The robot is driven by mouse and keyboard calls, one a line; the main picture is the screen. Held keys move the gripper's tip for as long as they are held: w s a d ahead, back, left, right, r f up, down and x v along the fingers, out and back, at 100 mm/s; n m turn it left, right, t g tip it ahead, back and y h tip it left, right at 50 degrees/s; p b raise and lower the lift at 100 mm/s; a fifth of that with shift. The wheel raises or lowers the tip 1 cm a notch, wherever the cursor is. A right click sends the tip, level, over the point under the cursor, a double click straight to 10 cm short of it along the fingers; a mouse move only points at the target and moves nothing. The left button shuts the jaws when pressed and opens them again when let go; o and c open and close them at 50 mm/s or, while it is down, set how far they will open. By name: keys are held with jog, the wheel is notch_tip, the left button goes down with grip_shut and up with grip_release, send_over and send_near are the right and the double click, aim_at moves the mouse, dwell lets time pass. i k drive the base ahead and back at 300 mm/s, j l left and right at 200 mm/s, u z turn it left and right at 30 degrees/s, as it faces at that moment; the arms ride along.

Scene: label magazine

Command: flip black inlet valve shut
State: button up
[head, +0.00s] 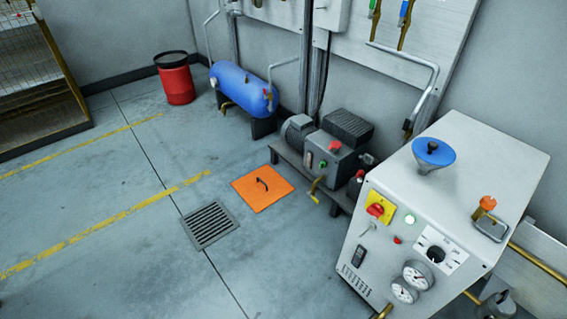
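I cannot clearly pick out a black inlet valve in the head view. A pale cabinet (440,185) stands at the right. Its front has a small black fitting (358,256) at the lower left and a black round dial (436,254) on a white plate. I cannot tell whether either one is a valve. A brass pipe end (383,312) shows below the cabinet front, cut by the lower frame edge. My gripper is not in view.
A compressor (335,155), blue tank (243,88) and red drum (177,84) line the wall. An orange floor plate (250,199) and grate (209,226) lie on open floor.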

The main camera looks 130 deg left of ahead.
aim_at(406, 122)
jog(key=u, duration=3.75)
jog(key=i+j, duration=0.2)
jog(key=j, duration=0.2)
jog(key=i+j, duration=0.25)
jog(key=j, duration=0.15)
jog(key=i+j, duration=0.2)
jog(key=j, duration=0.2)
jog(key=i+j+z, duration=0.1)
jog(key=j, duration=0.3)
jog(key=i+j, duration=0.5)
jog(key=j, duration=0.3)
jog(key=i+j, duration=0.2)
jog(key=j, duration=0.25)
jog(key=i+j+z, duration=0.1)
jog(key=j, duration=0.3)
jog(key=i, duration=0.1)
